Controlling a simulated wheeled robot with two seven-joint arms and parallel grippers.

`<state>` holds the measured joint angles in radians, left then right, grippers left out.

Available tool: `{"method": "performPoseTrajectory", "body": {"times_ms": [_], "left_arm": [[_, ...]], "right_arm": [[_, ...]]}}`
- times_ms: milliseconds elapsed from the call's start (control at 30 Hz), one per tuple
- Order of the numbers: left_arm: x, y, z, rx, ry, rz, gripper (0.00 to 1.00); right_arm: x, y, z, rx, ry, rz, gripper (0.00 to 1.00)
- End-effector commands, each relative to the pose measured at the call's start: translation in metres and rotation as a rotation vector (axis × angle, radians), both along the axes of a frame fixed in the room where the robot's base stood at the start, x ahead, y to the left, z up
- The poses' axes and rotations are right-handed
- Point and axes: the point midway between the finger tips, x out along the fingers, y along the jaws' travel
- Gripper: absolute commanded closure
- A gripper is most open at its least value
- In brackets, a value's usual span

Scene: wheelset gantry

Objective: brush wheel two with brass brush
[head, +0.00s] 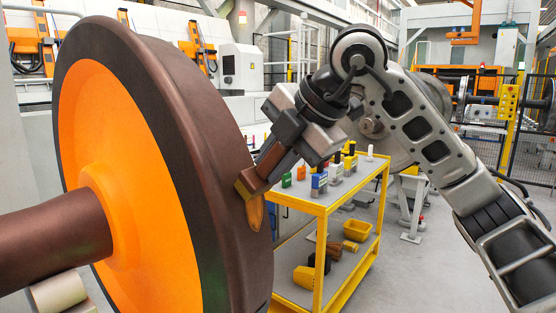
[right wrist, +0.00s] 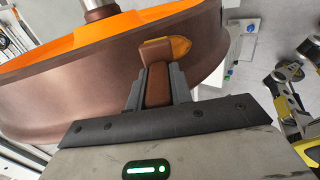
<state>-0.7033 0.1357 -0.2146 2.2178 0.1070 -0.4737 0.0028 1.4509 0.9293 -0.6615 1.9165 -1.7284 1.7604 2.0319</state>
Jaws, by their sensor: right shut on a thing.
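A large wheel (head: 130,160) with an orange face and a dark brown rim fills the left of the head view, on a brown axle (head: 50,228). Its rim (right wrist: 70,95) also shows in the right wrist view. My right gripper (head: 274,163) is shut on the brown handle of the brass brush (right wrist: 157,88). My left gripper is not in view.
A yellow trolley (head: 322,208) with several small coloured items on top stands behind and right of the wheel. A yellow bin (head: 357,230) sits on its lower shelf. A fence (head: 520,130) and machines stand further back. Grey floor is open at the right.

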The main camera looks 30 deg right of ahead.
Motion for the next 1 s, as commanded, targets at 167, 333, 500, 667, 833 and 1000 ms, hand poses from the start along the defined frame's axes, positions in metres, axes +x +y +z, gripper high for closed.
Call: {"method": "performPoseTrajectory", "body": {"times_ms": [167,333,500,667,833,1000], "left_arm": [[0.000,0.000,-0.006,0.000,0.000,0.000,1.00],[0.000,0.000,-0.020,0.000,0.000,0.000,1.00],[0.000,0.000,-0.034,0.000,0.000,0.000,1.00],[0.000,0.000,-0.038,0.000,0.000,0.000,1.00],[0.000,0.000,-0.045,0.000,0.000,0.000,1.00],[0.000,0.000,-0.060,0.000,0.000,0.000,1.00]], "right_arm": [[0.000,0.000,-0.007,0.000,0.001,0.000,1.00],[-0.002,-0.001,-0.023,0.000,0.002,-0.001,1.00],[-0.005,-0.002,-0.038,0.000,0.004,0.000,1.00],[-0.006,-0.003,-0.042,0.002,0.000,0.000,1.00],[-0.008,-0.003,-0.048,0.004,-0.005,-0.001,1.00],[-0.013,-0.005,-0.065,0.002,-0.002,-0.002,1.00]]}}
